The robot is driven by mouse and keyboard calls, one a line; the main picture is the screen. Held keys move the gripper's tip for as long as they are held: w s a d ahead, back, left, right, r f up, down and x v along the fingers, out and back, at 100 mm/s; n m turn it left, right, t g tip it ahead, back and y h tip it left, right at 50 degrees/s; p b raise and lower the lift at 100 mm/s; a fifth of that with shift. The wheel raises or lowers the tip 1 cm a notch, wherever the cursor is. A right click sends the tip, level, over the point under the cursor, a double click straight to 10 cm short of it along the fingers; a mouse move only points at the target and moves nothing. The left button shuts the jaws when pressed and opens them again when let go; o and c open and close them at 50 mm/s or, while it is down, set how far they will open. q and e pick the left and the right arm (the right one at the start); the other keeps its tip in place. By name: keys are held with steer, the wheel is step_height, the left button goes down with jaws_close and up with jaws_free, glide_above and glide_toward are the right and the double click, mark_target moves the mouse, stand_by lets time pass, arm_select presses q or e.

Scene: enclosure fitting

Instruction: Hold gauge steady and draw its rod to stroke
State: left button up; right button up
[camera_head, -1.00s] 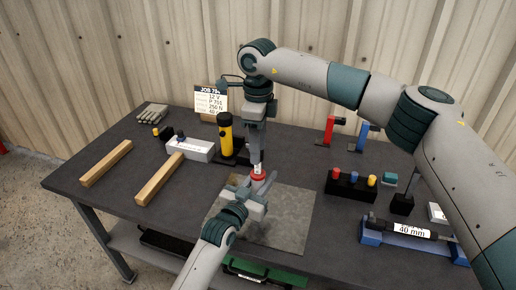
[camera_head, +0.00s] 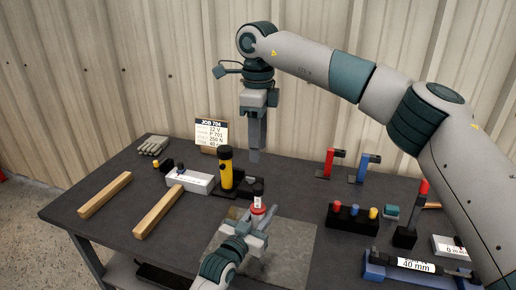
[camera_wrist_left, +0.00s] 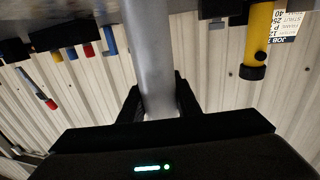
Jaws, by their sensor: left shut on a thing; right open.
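The gauge (camera_head: 258,203) stands upright in the front middle, with a grey body, a red ring, a white label and a black top. My left gripper (camera_head: 256,226) is shut on it from below in the picture. In the left wrist view, the grey cylinder (camera_wrist_left: 150,60) of the gauge lies between the left fingers (camera_wrist_left: 158,105). My right gripper (camera_head: 254,157) is open, apart from the gauge and above it. I cannot tell how far the rod is out. The job card (camera_head: 211,133) stands at the back.
A blue cradle (camera_head: 375,272) with a black cylinder marked 40 mm (camera_head: 400,262) is at the right front. A black block with coloured knobs (camera_head: 350,218) stands at the right. A yellow cylinder (camera_head: 226,170) stands behind the gauge; wooden bars (camera_head: 158,210) lie left. A grey mat (camera_head: 285,265) lies below.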

arm_select(q)
steer(key=o, duration=1.3)
steer(key=v, duration=1.2)
